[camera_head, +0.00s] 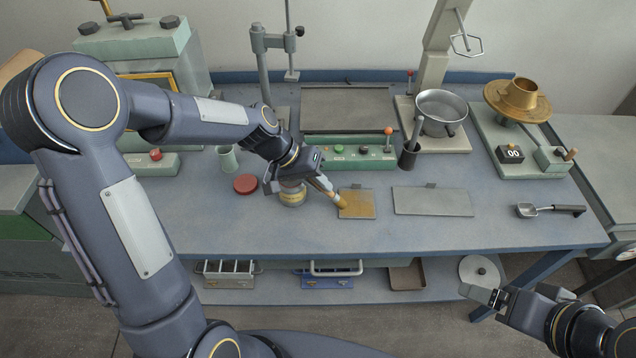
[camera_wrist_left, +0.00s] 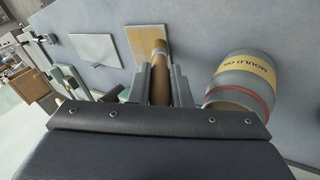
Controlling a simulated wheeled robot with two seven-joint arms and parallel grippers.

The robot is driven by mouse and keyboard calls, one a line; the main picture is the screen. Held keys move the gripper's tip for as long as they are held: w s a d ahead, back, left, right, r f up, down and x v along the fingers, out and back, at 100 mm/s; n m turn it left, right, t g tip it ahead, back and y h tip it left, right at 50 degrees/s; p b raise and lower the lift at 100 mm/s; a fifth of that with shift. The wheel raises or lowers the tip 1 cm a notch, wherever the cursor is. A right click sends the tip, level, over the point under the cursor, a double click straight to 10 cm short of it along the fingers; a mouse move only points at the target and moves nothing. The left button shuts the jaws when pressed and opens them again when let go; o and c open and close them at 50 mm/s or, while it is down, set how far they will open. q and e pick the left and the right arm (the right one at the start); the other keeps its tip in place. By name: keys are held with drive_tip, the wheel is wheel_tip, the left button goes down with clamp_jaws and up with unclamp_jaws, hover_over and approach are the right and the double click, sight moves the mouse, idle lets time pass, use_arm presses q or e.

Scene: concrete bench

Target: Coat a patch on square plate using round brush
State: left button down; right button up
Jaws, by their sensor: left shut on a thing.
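My left gripper (camera_head: 314,180) is shut on the round brush (camera_head: 329,193), which is tilted with its bristle end down toward the square plate (camera_head: 362,210). The tan plate lies flat on the bench, and the brush tip is over or on its left part; I cannot tell whether it touches. In the left wrist view the brush (camera_wrist_left: 160,80) runs out between the fingers (camera_wrist_left: 160,86) to the plate (camera_wrist_left: 143,38). An open-topped-looking jar labelled mould oil (camera_wrist_left: 245,78) stands beside the gripper, partly hidden in the head view (camera_head: 291,197). My right gripper (camera_head: 492,297) is off the bench's front edge, its jaws unclear.
A grey rectangular plate (camera_head: 433,201) lies right of the tan one. A red lid (camera_head: 246,184) and a grey cup (camera_head: 228,158) are at left. A green control box (camera_head: 350,158) and dark holder (camera_head: 409,157) stand behind. A scoop (camera_head: 548,210) lies at right.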

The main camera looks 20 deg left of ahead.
use_arm(q)
wheel_tip(320, 180, up, 2)
drive_tip(key=shift+a+r+p, duration=0.1)
drive_tip(key=shift+r+p, duration=0.05)
drive_tip(key=shift+p, duration=0.2)
drive_tip(key=shift+d+r+p, duration=0.35)
drive_tip(key=shift+r+p, duration=0.2)
drive_tip(key=shift+r, duration=0.15)
drive_tip(key=shift+a+r+p, duration=0.2)
drive_tip(key=shift+r+p, duration=0.3)
drive_tip(key=shift+r, duration=0.2)
drive_tip(key=shift+r+p, duration=1.05)
drive_tip(key=shift+r, duration=0.4)
